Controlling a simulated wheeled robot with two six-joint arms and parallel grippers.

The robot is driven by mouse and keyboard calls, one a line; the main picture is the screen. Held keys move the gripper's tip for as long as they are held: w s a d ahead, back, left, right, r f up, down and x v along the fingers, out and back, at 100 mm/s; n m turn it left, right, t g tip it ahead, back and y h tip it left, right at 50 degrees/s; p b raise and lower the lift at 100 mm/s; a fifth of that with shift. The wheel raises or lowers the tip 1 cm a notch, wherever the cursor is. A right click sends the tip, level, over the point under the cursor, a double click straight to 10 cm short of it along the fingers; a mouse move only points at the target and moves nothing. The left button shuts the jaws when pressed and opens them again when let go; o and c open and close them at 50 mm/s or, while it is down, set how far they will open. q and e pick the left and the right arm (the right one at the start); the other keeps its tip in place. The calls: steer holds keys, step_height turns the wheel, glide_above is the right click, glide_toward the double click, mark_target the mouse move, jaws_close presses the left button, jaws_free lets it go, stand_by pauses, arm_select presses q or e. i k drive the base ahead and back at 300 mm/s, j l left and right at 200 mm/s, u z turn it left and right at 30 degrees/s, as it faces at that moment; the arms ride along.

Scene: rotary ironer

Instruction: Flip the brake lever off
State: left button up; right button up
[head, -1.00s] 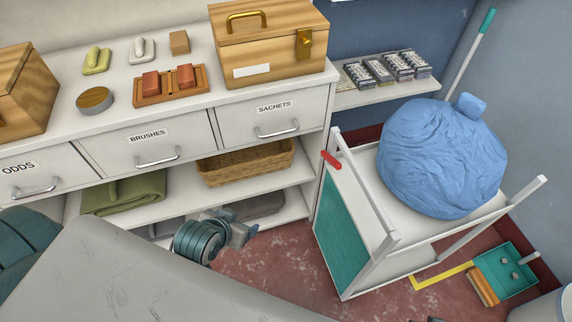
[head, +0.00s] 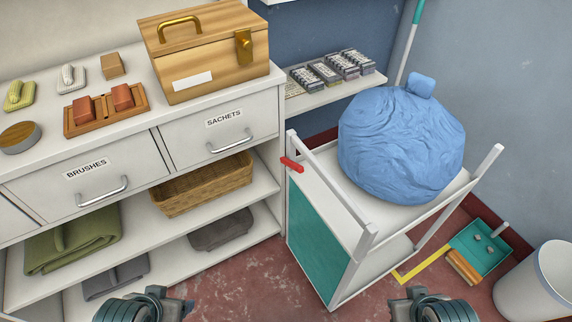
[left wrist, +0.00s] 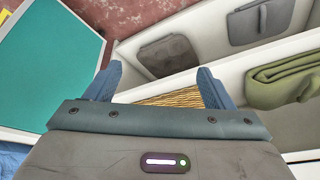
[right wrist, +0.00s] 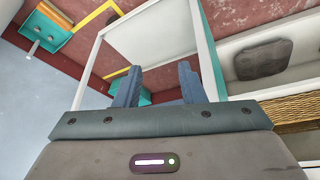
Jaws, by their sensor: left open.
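My left gripper (head: 172,302) is at the bottom of the head view, left of and below the lever. Its fingers stand apart and empty in the left wrist view (left wrist: 158,82). My right gripper (head: 412,298) is at the bottom, in front of the trolley. Its fingers are apart and empty in the right wrist view (right wrist: 158,84). Neither gripper touches the lever.
A large blue bag (head: 400,145) rests on the trolley. A white shelf unit (head: 265,225) with drawers, a basket (head: 205,185) and folded cloths stands at left. A white bin (head: 535,285) and a teal dustpan (head: 483,248) lie at right. Red floor is clear before the trolley.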

mark_target(299, 168)
steer(key=k+j+u, duration=0.1)
steer(key=j, duration=0.6)
steer(key=j+u, duration=0.15)
steer(key=j, duration=0.5)
steer(key=k, duration=0.05)
